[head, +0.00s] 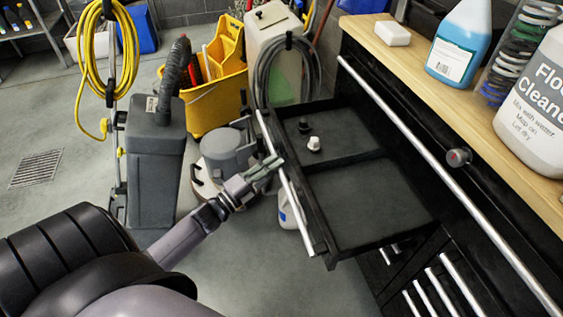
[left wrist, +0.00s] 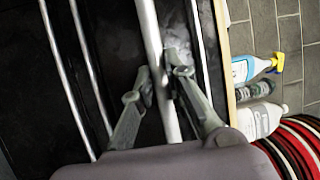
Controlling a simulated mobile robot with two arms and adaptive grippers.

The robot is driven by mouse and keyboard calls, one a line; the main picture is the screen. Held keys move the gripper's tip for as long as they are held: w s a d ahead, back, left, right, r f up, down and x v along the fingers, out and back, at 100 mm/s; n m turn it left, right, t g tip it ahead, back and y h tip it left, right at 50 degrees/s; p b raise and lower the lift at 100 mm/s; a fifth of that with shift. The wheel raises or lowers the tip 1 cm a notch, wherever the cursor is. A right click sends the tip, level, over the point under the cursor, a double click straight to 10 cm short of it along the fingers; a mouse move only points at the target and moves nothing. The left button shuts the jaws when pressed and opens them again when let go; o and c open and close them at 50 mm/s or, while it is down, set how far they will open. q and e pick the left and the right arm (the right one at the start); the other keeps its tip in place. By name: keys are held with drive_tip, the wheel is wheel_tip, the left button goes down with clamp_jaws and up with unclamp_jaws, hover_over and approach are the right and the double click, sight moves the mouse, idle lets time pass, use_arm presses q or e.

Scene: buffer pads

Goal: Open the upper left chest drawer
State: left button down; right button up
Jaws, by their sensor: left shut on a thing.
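The upper left drawer (head: 385,208) of the black chest is pulled out, with its dark, divided interior showing in the head view. Its long silver handle bar (head: 297,212) runs along the front and also shows in the left wrist view (left wrist: 149,28). My left gripper (head: 270,168) is at this bar, shut on it, with one finger on each side (left wrist: 160,78). Small white and black pieces (head: 314,144) lie in the drawer's far compartment. My right gripper is in neither view.
The wooden chest top (head: 400,62) holds a blue bottle (head: 460,45), a floor cleaner jug (head: 535,95) and a white block (head: 392,33). A grey floor machine (head: 155,150) and a yellow mop bucket (head: 215,90) stand beyond my left arm.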

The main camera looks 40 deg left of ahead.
use_arm(q)
drive_tip(key=shift+f, duration=0.1)
drive_tip(key=c, duration=1.6)
unclamp_jaws()
drive_tip(key=v, duration=1.2)
